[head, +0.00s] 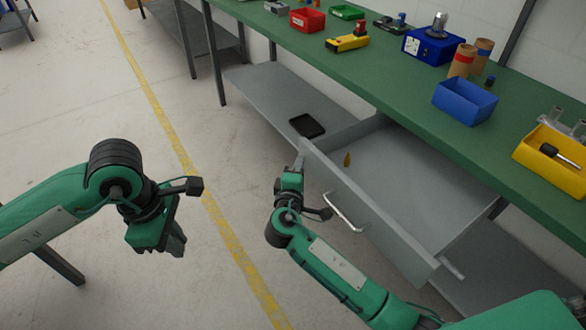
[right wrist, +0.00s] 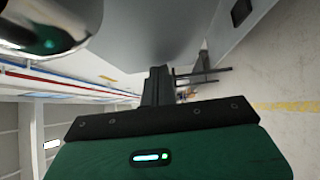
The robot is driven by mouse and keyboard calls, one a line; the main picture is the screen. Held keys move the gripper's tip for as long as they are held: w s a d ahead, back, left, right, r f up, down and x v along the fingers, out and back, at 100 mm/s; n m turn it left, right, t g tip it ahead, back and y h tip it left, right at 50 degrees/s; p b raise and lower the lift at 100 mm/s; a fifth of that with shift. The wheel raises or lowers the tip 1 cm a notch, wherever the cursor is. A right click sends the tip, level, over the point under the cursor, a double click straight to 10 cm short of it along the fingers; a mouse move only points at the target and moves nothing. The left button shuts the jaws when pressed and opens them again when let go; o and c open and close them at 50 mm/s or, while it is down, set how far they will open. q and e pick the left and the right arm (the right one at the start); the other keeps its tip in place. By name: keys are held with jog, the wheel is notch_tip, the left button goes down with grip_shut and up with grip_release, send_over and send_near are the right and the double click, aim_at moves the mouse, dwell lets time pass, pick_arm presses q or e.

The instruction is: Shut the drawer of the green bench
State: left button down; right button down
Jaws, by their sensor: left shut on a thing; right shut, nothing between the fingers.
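The drawer (head: 430,175) of the green bench (head: 380,70) stands open, its grey front panel (head: 385,225) out from under the worktop. A pale bar handle (head: 342,212) is on the front panel. My right gripper (head: 296,165) is shut and empty at the far left end of the panel; I cannot tell if it touches. Its dark fingers show in the right wrist view (right wrist: 158,88), beside a grey surface. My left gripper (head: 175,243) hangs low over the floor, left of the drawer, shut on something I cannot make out.
A black tray (head: 307,125) sits on the lower shelf (head: 275,95). Bins, including a blue one (head: 465,101) and a yellow one (head: 552,160), stand on the worktop. The floor around the yellow line (head: 180,150) is clear.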

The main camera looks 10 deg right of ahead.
aim_at(373, 125)
jog(key=w+d, duration=0.3)
jog(key=d, duration=0.5)
jog(key=w+d, duration=0.3)
jog(key=d, duration=0.6)
jog(key=w+d+b, duration=0.1)
jog(key=w+d, duration=0.2)
jog(key=d, duration=0.5)
jog(key=shift+w+d, duration=0.2)
jog(key=shift+d, duration=0.2)
jog(key=shift+d+r, duration=0.2)
